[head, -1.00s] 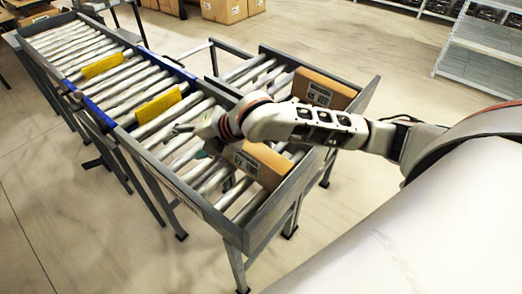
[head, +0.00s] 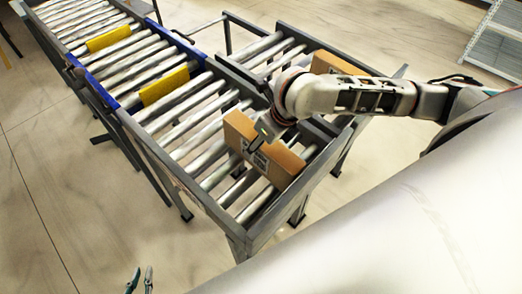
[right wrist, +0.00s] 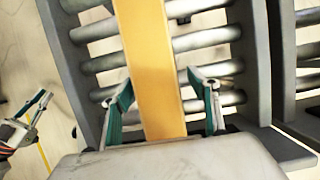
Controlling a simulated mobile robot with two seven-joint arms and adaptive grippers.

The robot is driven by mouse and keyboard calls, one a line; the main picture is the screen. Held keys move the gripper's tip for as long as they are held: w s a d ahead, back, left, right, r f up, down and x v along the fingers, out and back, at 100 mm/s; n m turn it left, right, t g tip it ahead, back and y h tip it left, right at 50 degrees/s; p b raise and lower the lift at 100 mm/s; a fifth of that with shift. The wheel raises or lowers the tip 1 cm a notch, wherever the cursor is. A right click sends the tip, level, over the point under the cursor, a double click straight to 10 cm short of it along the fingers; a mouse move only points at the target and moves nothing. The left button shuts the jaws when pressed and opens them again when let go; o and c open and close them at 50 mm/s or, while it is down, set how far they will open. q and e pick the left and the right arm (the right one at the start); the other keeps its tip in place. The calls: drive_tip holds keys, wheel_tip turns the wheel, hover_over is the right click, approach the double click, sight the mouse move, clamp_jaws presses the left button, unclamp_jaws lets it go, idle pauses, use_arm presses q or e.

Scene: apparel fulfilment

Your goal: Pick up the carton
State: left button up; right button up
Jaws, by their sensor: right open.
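A brown carton (head: 283,166) with a printed label stands on edge on the rollers at the near end of the conveyor. My right gripper (head: 268,138) is at this carton from above. In the right wrist view my right gripper (right wrist: 165,108) is open, one teal-lined finger on each side of the carton (right wrist: 148,60), with visible gaps. A second brown carton (head: 325,63) stands behind my right arm, partly hidden by it. My left gripper (head: 140,281) is at the bottom edge of the head view, open and empty, away from the conveyor. It also shows in the right wrist view (right wrist: 35,112).
The roller conveyor has raised grey side rails (head: 180,178) around its near end. Two yellow pieces (head: 164,86) stand across the rollers farther up. A parallel roller lane lies to the right, and a wire shelf (head: 497,45) stands at the upper right. The floor at left is clear.

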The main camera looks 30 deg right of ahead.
drive_tip(key=b+x, duration=0.1)
drive_tip(key=x, duration=0.3)
drive_tip(key=shift+s+a+f, duration=0.1)
drive_tip(key=shift+a+f, duration=0.1)
drive_tip(key=shift+w+f, duration=0.25)
drive_tip(key=shift+f, duration=0.1)
drive_tip(key=shift+c, duration=0.7)
drive_tip(key=shift+r, duration=0.1)
drive_tip(key=c, duration=1.5)
